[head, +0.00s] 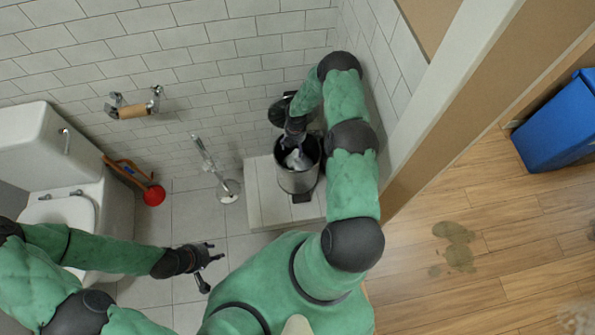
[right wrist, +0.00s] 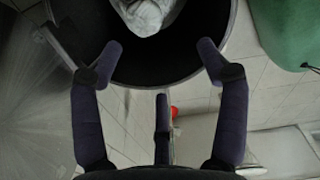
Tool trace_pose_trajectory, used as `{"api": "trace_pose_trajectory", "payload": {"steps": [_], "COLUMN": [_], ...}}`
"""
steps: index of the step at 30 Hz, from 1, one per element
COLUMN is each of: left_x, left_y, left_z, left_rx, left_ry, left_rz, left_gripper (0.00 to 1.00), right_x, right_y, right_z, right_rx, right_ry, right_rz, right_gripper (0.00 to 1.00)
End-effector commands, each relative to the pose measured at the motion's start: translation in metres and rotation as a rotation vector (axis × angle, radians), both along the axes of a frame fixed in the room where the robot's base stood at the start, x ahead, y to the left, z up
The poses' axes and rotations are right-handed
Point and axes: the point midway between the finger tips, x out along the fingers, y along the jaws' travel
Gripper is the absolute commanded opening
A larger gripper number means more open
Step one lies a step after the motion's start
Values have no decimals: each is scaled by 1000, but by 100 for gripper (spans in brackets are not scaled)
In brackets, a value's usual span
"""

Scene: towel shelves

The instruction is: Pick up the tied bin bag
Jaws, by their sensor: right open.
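The tied bin bag (head: 297,160) is a pale grey bundle inside a round metal bin (head: 298,182) with a dark inside. In the right wrist view the bag (right wrist: 148,14) shows at the top edge, partly cut off, within the bin's dark opening (right wrist: 185,65). My right gripper (head: 296,138) is over the bin's mouth, pointing down. In the right wrist view its fingers (right wrist: 160,65) are spread, with nothing between them, short of the bag. My left gripper (head: 212,262) is over the tiled floor at lower left, fingers apart and empty.
The bin stands on a pale tiled step (head: 255,195) in the wall corner. A toilet (head: 75,210), a red plunger (head: 153,195) and a toilet brush (head: 228,190) are to the left. A blue bin (head: 555,130) and brown stains (head: 455,245) are on the wood floor at right.

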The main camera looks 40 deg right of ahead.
Motion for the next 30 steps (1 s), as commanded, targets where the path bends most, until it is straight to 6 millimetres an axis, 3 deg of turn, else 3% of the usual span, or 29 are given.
{"api": "trace_pose_trajectory", "payload": {"steps": [3, 6, 13, 23, 30], "left_x": [0, 0, 0, 0, 0], "left_y": [0, 0, 0, 0, 0], "left_z": [-2, -7, -21, -28, -48], "left_rx": [0, 0, 0, 0, 0], "left_ry": [0, 0, 1, 1, 1], "left_rz": [-1, -1, -1, -1, -1], "left_gripper": [40, 40, 40, 40, 40], "right_x": [2, 2, 3, 4, 7], "right_y": [-23, -29, -28, -26, -20], "right_z": [-5, -15, -49, -66, -96], "right_rx": [-38, -46, -46, -47, -46], "right_ry": [7, 11, 10, 9, 9], "right_rz": [67, 88, 88, 87, 86], "right_gripper": [75, 75, 75, 75, 75]}}
